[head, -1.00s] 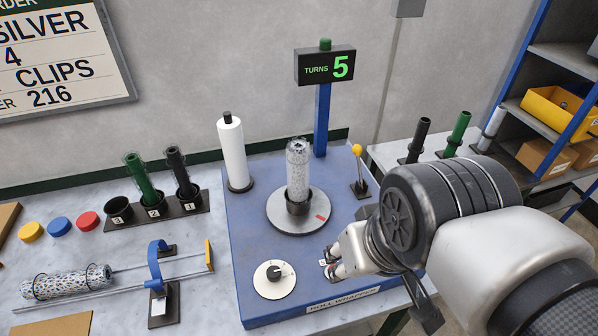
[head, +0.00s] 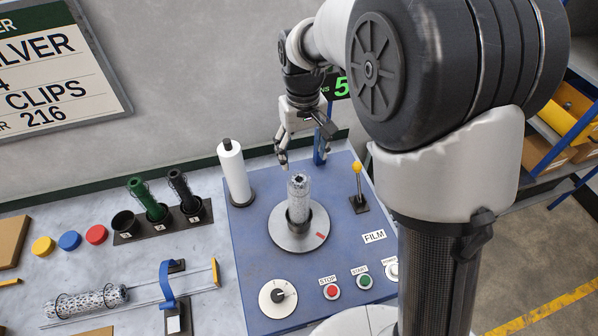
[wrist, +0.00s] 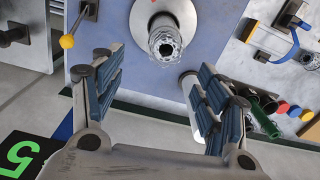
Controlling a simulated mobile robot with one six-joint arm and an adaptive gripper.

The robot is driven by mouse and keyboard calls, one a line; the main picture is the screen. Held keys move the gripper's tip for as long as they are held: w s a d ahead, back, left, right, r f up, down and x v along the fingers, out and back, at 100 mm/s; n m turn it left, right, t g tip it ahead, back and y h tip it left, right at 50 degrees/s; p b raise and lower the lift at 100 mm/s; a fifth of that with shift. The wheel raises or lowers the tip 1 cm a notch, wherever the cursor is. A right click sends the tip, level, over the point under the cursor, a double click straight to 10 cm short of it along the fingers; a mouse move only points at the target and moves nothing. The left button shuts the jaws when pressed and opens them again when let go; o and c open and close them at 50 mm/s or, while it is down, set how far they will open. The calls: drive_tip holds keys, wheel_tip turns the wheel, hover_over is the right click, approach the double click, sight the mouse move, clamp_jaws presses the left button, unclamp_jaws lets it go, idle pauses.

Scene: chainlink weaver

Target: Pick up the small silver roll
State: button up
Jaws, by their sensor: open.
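A small silver roll (head: 299,196) of mesh stands upright in a dark cup on the round turntable (head: 316,238) of the blue wrapping machine. It also shows in the wrist view (wrist: 164,44), seen from above, ahead of and between the fingers but apart from them. My gripper (head: 302,160) is open and empty, above and behind the roll near the display post. In the wrist view my gripper's two fingers (wrist: 155,75) are spread wide. Another silver mesh roll (head: 88,301) lies on its side in a rail fixture at the left.
A white film roll (head: 234,173) stands left of the turntable, and a yellow-knobbed lever (head: 358,185) stands right of it. Green (head: 147,200) and black (head: 182,191) rolls stand in a rack at left. The display (wrist: 22,155) is close to my gripper.

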sight(299, 194)
wheel_tip(299, 194, down, 12)
drive_tip(key=shift+s+r+b, duration=0.1)
drive_tip(key=shift+r+b, duration=0.15)
drive_tip(key=shift+b, duration=0.1)
drive_tip(key=f, duration=0.4)
drive_tip(key=shift+s+a+f, duration=0.1)
drive_tip(key=shift+s+a, duration=0.1)
drive_tip(key=shift+a, duration=0.2)
drive_tip(key=shift+w+f, duration=0.1)
drive_tip(key=shift+f, duration=0.5)
drive_tip(key=shift+c, duration=0.4)
drive_tip(key=c, duration=1.2)
drive_tip(key=shift+r, duration=0.1)
drive_tip(key=shift+c, duration=0.2)
drive_tip(key=shift+r, duration=0.1)
